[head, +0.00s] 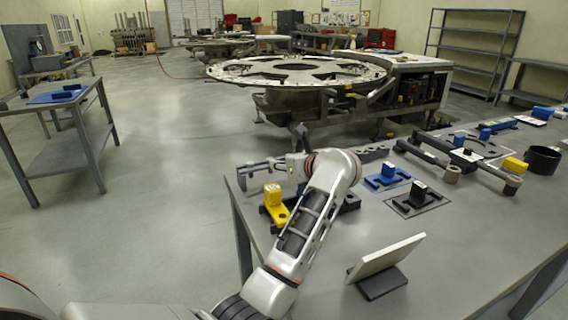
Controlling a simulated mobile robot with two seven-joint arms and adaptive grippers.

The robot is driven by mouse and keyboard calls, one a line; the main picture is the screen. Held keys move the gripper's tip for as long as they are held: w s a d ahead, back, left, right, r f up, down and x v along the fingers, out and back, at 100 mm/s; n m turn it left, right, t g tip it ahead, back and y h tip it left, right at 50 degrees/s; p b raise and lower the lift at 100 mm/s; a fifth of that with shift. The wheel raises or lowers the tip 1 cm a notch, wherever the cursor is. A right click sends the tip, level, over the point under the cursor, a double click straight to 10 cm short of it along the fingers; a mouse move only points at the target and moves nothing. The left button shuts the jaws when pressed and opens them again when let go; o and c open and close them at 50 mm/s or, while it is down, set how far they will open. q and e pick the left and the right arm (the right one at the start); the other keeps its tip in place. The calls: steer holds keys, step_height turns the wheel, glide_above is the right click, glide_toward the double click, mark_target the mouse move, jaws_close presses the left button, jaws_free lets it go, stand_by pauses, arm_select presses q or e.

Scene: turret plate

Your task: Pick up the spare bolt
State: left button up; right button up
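I cannot single out the spare bolt in the head view; any small bolt on the bench is too small to tell or hidden. My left arm comes in from the lower left and bends over the near left part of the grey workbench (322,258). My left gripper (280,166) is at the bench's left end, above and behind a yellow block (273,195). A grey, jaw-like shape shows there, and I cannot tell whether the fingers are open or shut. The arm hides part of the bench behind it. My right gripper is out of view.
On the bench are a blue fixture (387,177), a black fixture (419,200), long dark bars (463,159), a black ring (543,160) and a tilted tablet (388,257). The round turret plate (298,70) stands behind. Open floor lies left, with a side table (62,105).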

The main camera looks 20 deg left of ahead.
mark_target(270, 158)
arm_select(q)
steer(key=b+x, duration=0.1)
steer(key=x, duration=0.1)
steer(key=b+x, duration=0.1)
steer(key=x, duration=0.2)
steer(key=b+x, duration=0.1)
steer(key=x, duration=0.1)
steer(key=shift+s+a, duration=0.25)
steer(key=shift+a, duration=0.2)
steer(key=shift+w+a, duration=0.2)
steer(key=shift+w, duration=0.1)
steer(key=shift+r, duration=0.1)
jaws_close()
